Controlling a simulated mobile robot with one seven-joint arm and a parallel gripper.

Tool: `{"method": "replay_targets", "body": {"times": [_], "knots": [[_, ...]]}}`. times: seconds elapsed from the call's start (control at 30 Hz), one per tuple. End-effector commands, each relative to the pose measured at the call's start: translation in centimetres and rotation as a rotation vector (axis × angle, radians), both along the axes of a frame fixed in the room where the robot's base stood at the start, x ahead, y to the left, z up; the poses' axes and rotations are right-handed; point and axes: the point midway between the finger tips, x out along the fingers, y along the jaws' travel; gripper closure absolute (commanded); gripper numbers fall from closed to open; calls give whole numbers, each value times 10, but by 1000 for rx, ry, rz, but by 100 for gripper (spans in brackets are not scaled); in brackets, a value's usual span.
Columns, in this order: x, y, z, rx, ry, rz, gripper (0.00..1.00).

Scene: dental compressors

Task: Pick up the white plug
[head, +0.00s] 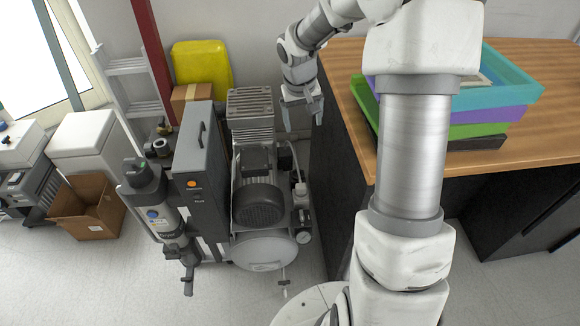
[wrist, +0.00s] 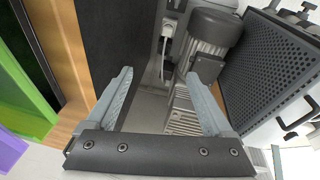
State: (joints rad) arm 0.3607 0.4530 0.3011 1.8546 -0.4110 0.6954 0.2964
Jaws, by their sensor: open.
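A small white fitting (wrist: 168,30) shows beyond my fingertips in the wrist view, beside the compressor motor, with a pale hose curving from it. It looks like the white plug, but it is too small to be sure. In the head view a whitish part (head: 300,190) sits at the right side of the compressor (head: 258,200); I cannot tell if it is the same thing. My gripper (wrist: 158,82) is open and empty, its two grey fingers spread apart. In the head view my gripper (head: 303,122) hangs between the compressor and the wooden-topped desk, apart from the fitting.
The desk (head: 540,75) stands close on the right, with stacked coloured trays (head: 505,115) on it. A grey cabinet panel (head: 200,160) stands left of the compressor. A yellow container (head: 200,62) is behind. An open cardboard box (head: 90,205) is on the floor at left.

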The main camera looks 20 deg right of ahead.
Motion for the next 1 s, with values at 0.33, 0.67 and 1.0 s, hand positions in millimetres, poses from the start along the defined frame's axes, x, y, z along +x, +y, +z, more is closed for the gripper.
{"method": "replay_targets", "body": {"times": [0.33, 0.67, 1.0], "knots": [[40, -21, -149, 97, 46, -60, 14], [50, -27, -206, 139, 53, -91, 14], [57, -28, -274, 141, 55, -92, 14]]}}
